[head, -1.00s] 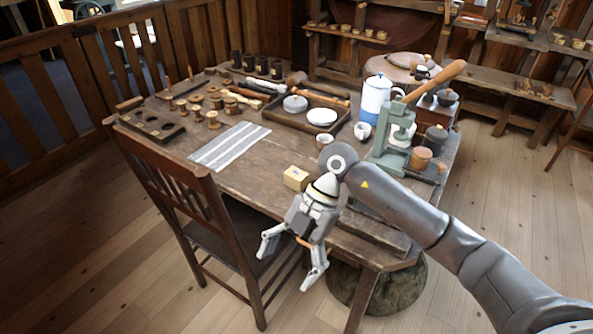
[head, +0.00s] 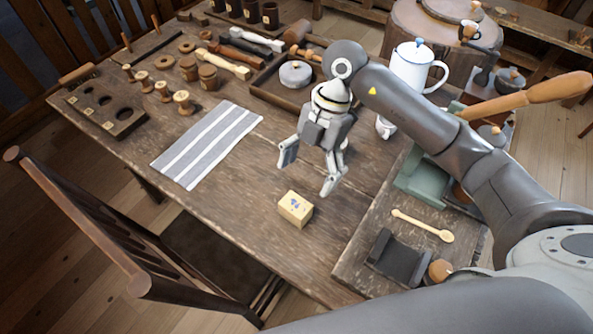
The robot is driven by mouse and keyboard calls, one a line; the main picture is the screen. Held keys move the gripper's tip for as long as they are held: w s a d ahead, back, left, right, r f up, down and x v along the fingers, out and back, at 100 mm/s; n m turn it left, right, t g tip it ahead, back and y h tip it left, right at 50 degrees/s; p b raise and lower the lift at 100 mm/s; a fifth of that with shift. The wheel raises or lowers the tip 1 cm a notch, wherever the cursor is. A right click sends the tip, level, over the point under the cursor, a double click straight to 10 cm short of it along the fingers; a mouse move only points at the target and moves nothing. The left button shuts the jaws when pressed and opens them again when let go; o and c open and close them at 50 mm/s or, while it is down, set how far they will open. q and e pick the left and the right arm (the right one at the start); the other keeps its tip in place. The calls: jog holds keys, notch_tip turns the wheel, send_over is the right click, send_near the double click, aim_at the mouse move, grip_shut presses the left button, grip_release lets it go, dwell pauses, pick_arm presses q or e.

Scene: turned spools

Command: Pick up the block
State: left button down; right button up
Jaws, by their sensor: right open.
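The block (head: 295,209) is a small pale wooden cube with a blue mark on its top. It sits on the dark wooden table (head: 245,235) near the front edge, with bare wood around it. My right gripper (head: 306,172) is open and empty. Its two fingers hang over the table, above and beyond the block in the picture, and apart from it. My left gripper is not in view.
A grey striped cloth (head: 207,145) lies left of the block. Wooden spools (head: 183,102) and a holed rack (head: 106,108) are further left. A tray (head: 268,93) and white jug (head: 415,68) stand behind. A wooden spoon (head: 422,226) lies right. A chair (head: 75,225) stands in front.

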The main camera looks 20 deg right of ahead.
aim_at(297, 203)
jog(key=x, duration=0.4)
jog(key=shift+s+a+f, duration=0.1)
jog(key=shift+a+f, duration=0.2)
jog(key=shift+f, duration=0.2)
jog(key=x, duration=0.4)
jog(key=shift+s+p, duration=0.1)
jog(key=shift+p, duration=0.3)
jog(key=shift+a+f, duration=0.15)
jog(key=shift+f, duration=0.4)
jog(key=shift+c, duration=0.9)
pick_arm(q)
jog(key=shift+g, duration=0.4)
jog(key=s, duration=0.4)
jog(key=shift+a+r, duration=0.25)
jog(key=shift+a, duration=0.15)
pick_arm(e)
jog(key=c, duration=1)
